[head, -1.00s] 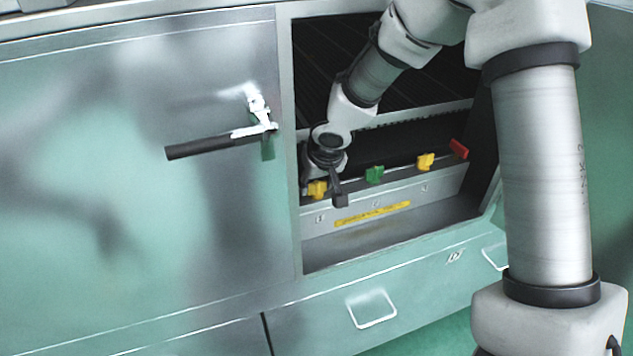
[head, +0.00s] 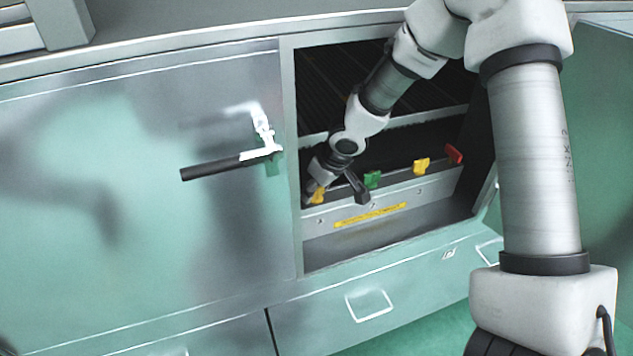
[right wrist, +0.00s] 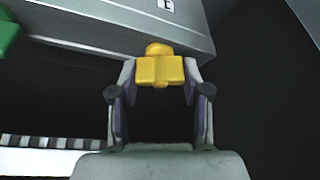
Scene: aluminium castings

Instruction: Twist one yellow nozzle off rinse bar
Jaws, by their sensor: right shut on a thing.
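The rinse bar (head: 410,186) is a grey rail inside the open cabinet bay. It carries a yellow nozzle (head: 319,196) at its left end, a green nozzle (head: 372,179), another yellow nozzle (head: 421,166) and a red piece (head: 454,154) at the right. My right gripper (head: 312,190) is at the left yellow nozzle and partly covers it. In the right wrist view the fingers (right wrist: 160,84) are shut on this nozzle (right wrist: 160,69), which sits against the bar's edge. I cannot tell whether it is still seated. My left gripper is not in view.
A closed metal door with a black-handled lever (head: 220,166) is left of the opening. The bay's left post (head: 291,170) is close to my right gripper. A yellow label (head: 370,214) is on the panel under the nozzles. Drawers with pull handles (head: 369,305) lie below.

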